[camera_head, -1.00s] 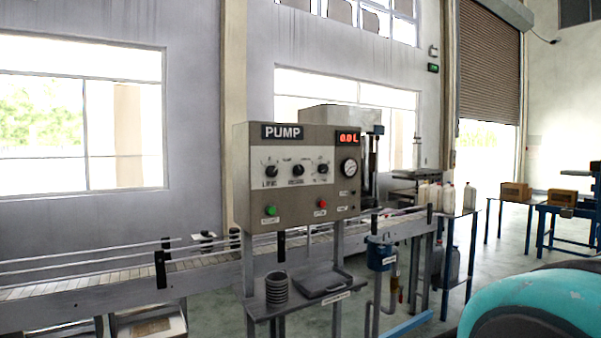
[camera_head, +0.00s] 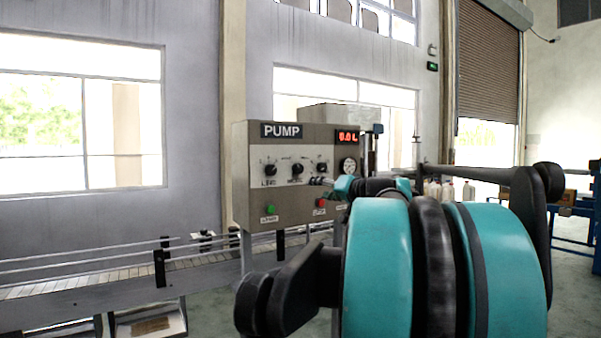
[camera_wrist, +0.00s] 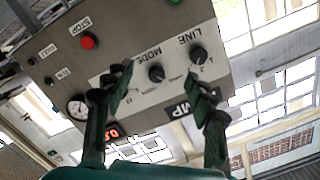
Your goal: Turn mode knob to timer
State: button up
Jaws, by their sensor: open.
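The grey pump panel (camera_head: 290,190) faces me with a row of black knobs. The mode knob (camera_head: 297,169) is the middle one; it also shows in the wrist view (camera_wrist: 156,73), next to the upside-down MODE label. Its pointer setting is too small to read. The line knob (camera_wrist: 197,55) is to its right in the wrist view. My gripper (camera_wrist: 161,85) is open, its dark fingers either side of the mode knob in that picture, and I see no contact. In the head view my gripper (camera_head: 320,182) is just below and right of the mode knob.
A red stop button (camera_wrist: 88,41) and a round gauge (camera_wrist: 77,108) are on the panel, left of my fingers in the wrist view. A green button (camera_head: 270,208) is at the panel's lower left. A conveyor (camera_head: 100,285) runs at left.

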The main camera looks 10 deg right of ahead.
notch_tip(320, 180, up, 4)
jog(key=d+r+t, duration=0.1)
jog(key=d, duration=0.2)
send_near(300, 169)
jog(key=shift+m, duration=0.4)
jog(key=x, duration=0.9)
jog(key=shift+w+a, duration=0.1)
jog(key=shift+a, duration=0.05)
jog(key=shift+c, duration=0.2)
jog(key=c, duration=1.1)
